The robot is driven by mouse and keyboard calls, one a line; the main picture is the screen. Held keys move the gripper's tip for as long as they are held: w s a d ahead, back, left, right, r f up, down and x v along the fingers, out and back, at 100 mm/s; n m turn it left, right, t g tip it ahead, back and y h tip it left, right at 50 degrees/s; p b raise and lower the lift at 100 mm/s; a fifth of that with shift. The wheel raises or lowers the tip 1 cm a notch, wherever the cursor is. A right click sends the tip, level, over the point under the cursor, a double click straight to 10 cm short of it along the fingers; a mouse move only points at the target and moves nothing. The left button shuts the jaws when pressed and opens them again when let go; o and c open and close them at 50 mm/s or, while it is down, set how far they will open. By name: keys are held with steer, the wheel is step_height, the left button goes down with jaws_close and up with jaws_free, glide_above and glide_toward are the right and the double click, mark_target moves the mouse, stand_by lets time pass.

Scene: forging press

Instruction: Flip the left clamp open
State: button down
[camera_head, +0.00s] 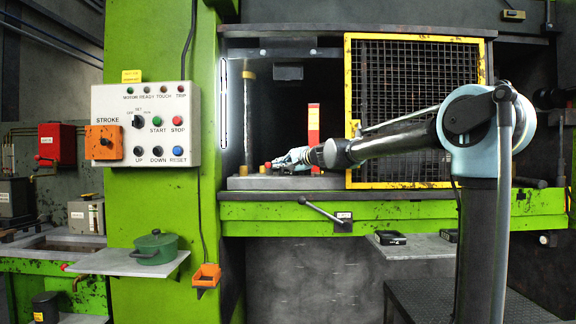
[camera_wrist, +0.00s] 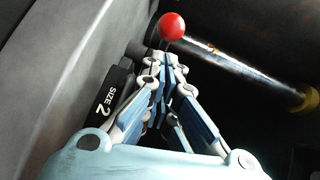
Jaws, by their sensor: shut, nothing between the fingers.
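A red ball knob (camera_wrist: 172,26) shows just beyond my fingertips in the wrist view; it looks like the end of the left clamp's handle. The rest of the clamp is mostly hidden behind my fingers. My gripper (camera_wrist: 163,62) is shut and empty, its tips close below the knob; I cannot tell whether they touch. In the head view my gripper (camera_head: 274,163) reaches from the right into the press opening, low over the bed, with small red spots by its tips. A black block marked "SIZE 2" (camera_wrist: 112,98) lies left of my fingers.
A shiny column (camera_wrist: 235,68) with a brass ring (camera_wrist: 306,101) stands close by. A yellow-framed mesh guard (camera_head: 415,110) covers the opening's right half, beside my arm. A control box (camera_head: 146,124) hangs on the green pillar.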

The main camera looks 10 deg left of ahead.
steer(key=shift+a+f, duration=0.15)
steer(key=shift+a, duration=0.2)
stand_by(0.4)
steer(key=shift+a, duration=0.1)
